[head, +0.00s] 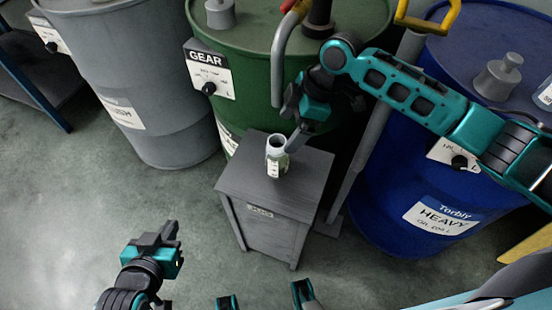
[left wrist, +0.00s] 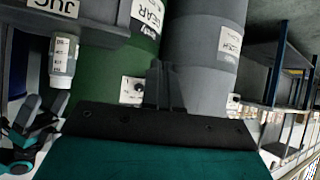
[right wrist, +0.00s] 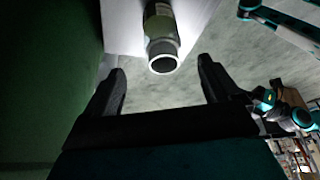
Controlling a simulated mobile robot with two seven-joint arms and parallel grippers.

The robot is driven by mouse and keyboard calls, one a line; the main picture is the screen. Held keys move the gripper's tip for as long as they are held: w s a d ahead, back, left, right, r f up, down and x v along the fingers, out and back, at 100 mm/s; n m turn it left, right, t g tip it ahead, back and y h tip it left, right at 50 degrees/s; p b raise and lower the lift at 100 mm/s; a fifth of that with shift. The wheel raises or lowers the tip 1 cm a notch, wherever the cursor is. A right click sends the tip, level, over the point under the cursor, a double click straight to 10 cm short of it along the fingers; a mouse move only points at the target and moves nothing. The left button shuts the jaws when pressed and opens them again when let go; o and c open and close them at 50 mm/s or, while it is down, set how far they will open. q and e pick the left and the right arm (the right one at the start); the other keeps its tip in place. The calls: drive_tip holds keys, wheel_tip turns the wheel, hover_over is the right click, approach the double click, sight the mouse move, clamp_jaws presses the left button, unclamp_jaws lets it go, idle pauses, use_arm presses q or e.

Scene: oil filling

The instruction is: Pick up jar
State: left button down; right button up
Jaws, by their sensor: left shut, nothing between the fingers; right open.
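The jar (head: 277,158) is small and pale with an open top and a label, and stands upright on a small grey stand (head: 240,182). My right gripper (head: 296,138) is open, close beside the jar at its upper right in the head view. In the right wrist view the jar (right wrist: 162,40) shows ahead, roughly between the two open fingers (right wrist: 162,85) but beyond their tips, not gripped. My left gripper (head: 168,235) is shut and empty, low at the left over the floor, away from the stand. The jar (left wrist: 62,62) also shows at the left of the left wrist view.
A green drum marked GEAR (head: 255,60) stands right behind the stand. A grey drum (head: 150,70) is to its left and a blue drum (head: 400,205) to its right, with a grey pipe (head: 375,130) between green and blue. The floor at left is clear.

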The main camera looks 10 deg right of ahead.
sight(276, 150)
drive_tip(key=b+x, duration=0.1)
drive_tip(key=x, duration=0.8)
drive_tip(key=shift+s+f+b, duration=0.15)
drive_tip(key=shift+b, duration=0.25)
drive_tip(key=shift+c, duration=0.2)
drive_tip(key=c, duration=1.5)
drive_tip(key=shift+c, duration=0.2)
